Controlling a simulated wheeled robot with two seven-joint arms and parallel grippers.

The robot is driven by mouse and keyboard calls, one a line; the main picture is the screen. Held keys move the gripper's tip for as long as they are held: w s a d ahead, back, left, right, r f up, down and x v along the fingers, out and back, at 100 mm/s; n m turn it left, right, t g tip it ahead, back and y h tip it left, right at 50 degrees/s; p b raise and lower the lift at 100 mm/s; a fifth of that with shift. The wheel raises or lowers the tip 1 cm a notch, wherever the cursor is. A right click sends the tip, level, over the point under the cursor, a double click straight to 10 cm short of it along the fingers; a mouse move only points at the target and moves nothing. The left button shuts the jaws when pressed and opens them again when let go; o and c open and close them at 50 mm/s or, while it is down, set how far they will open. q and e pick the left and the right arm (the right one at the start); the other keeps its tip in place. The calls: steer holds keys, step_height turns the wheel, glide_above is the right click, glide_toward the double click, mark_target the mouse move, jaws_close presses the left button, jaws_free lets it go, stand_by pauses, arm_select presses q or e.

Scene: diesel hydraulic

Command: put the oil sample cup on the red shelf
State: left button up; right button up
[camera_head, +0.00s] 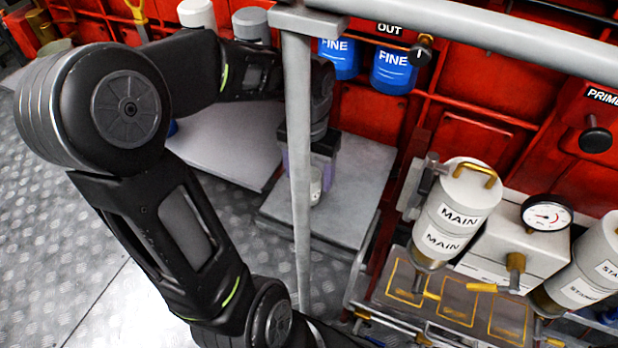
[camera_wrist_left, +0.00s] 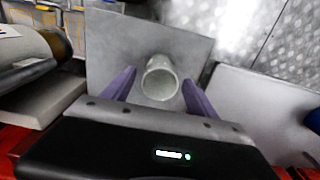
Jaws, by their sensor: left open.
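The oil sample cup (camera_head: 315,188) is small, pale and round, and stands on a grey platform (camera_head: 357,185) behind a grey vertical post. In the left wrist view, its round rim and hollow inside (camera_wrist_left: 160,78) show between two purple fingers. My left gripper (camera_head: 309,170) is open and points down at the cup, with one finger on each side of it. I cannot tell whether either finger touches it. The post hides part of the gripper in the head view. I cannot single out the red shelf among the red panels (camera_head: 480,137). My right gripper is not in view.
The grey post (camera_head: 300,150) and top rail (camera_head: 480,28) stand close to my left arm. Blue FINE filters (camera_head: 394,72) hang behind. White MAIN cylinders (camera_head: 460,205) and a gauge (camera_head: 547,213) are at right. A second pale platform (camera_head: 215,145) lies left.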

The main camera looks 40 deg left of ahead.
arm_select(q)
step_height(320, 180, up, 4)
steer(key=shift+r+p, duration=0.15)
steer(key=shift+p, duration=0.25)
steer(key=shift+o, duration=0.4)
